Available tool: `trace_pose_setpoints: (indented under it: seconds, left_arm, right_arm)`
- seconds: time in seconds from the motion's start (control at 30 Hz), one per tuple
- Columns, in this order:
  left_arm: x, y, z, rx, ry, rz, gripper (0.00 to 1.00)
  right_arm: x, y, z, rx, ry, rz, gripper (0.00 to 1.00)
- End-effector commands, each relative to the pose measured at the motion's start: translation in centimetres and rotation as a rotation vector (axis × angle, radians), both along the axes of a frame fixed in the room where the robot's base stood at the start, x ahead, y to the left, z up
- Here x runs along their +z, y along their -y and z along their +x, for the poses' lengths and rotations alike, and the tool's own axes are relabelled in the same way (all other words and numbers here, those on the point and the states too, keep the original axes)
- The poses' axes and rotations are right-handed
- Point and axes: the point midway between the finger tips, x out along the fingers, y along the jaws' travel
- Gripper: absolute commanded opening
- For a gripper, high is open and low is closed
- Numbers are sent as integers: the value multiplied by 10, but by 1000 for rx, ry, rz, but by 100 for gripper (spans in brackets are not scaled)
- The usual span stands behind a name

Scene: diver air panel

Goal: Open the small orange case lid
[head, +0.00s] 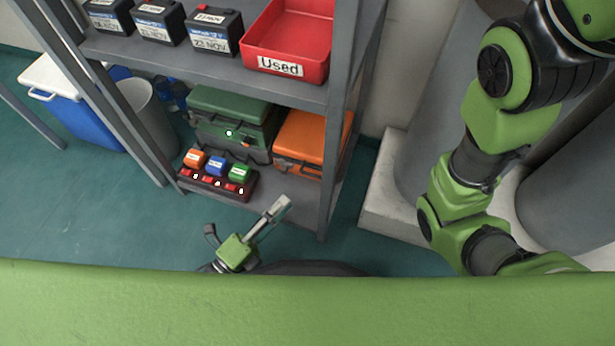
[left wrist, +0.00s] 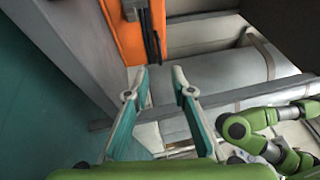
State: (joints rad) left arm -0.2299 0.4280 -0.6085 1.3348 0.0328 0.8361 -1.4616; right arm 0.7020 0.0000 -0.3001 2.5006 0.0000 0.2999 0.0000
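The small orange case (head: 305,140) stands on the lower shelf, right of a larger green case. Its lid looks shut. In the left wrist view the orange case (left wrist: 124,32) fills the top middle, with dark latch or handle parts along its side. My left gripper (head: 279,208) is in front of the lower shelf, below and nearer than the case. In the left wrist view its teal fingers (left wrist: 158,82) are spread apart with nothing between them, short of the case. My right arm is at the right of the head view; its gripper is out of sight.
The green case (head: 238,112) and a charger (head: 222,184) with several coloured batteries sit left of the orange case. A grey shelf post (head: 334,150) stands to its right. The shelf above holds a red bin (head: 292,45) and black batteries. The floor in front is clear.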

Motion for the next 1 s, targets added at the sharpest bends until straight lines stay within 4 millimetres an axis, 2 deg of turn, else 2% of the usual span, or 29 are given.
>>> trace_pose_setpoints:
  seconds: [0.03,0.1,0.4,0.6,0.9,1.0]
  left_arm:
    - [-1,8,9,-2,5,-4,23]
    - [1,18,21,-1,5,-4,23]
    - [10,53,61,-1,4,-2,23]
    - [14,62,72,0,1,1,23]
    - [16,64,73,0,1,1,23]
    - [16,63,73,0,1,1,0]
  right_arm:
    - [-9,0,1,0,-1,0,40]
    - [-16,0,1,0,-2,0,40]
    - [-38,0,1,0,-2,0,40]
    - [-43,0,0,0,-1,0,40]
    - [-43,0,0,0,-1,0,40]
    - [-43,0,0,0,-1,0,40]
